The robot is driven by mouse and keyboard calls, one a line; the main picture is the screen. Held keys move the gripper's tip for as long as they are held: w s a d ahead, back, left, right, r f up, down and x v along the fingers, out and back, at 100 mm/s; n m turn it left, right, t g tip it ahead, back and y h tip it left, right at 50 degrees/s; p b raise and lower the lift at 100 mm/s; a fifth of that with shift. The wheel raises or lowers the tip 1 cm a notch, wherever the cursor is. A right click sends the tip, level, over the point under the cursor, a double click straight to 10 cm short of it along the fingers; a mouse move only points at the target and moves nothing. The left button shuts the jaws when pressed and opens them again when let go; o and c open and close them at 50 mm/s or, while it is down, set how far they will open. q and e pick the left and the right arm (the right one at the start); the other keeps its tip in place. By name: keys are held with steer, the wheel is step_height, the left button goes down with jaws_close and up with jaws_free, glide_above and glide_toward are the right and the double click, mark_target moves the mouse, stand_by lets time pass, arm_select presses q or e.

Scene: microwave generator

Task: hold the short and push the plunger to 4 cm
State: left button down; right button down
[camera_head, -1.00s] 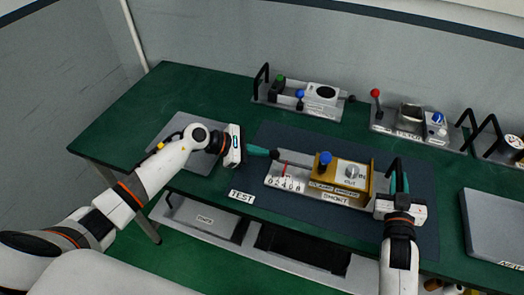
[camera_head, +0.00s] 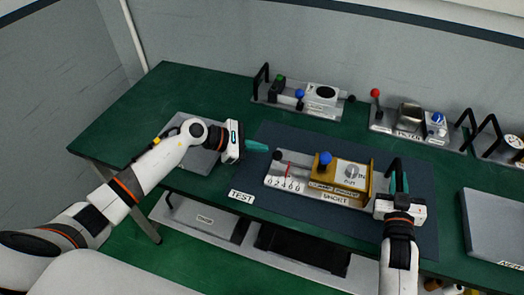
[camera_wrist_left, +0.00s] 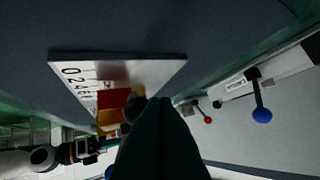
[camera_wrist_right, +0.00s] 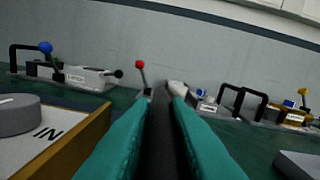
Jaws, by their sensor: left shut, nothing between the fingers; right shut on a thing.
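The sliding short, a grey base labelled SHORT (camera_head: 335,197) with a brass body (camera_head: 322,182), lies on the dark mat. A blue-knobbed lever (camera_head: 325,158) and a round dial stand on the body. At its left end are the dark plunger knob (camera_head: 277,155), a red pointer (camera_head: 287,170) and a white 0-to-8 scale (camera_wrist_left: 82,80). I cannot read the pointer's exact mark. My left gripper (camera_head: 257,146) is shut and empty, its teal tips just left of the knob, seemingly apart from it. My right gripper (camera_head: 399,184) is shut on the black handle (camera_head: 395,168) at the short's right end.
Behind the mat stand a device with a blue-knobbed lever (camera_head: 300,95) and one with a red-knobbed lever (camera_head: 375,95). A grey plate (camera_head: 495,225) lies at the right. A TEST label (camera_head: 241,197) marks the mat's front left.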

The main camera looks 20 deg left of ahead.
arm_select(q)
steer(key=shift+a+r, duration=0.65)
steer(key=shift+a, duration=0.05)
arm_select(e)
steer(key=shift+s+f, duration=0.1)
steer(key=shift+f, duration=0.35)
arm_select(q)
steer(key=v, duration=0.8)
steer(key=shift+s, duration=0.1)
arm_select(e)
steer(key=c, duration=1.5)
jaws_free()
steer(key=shift+o, duration=1.1)
steer(key=shift+r, duration=0.2)
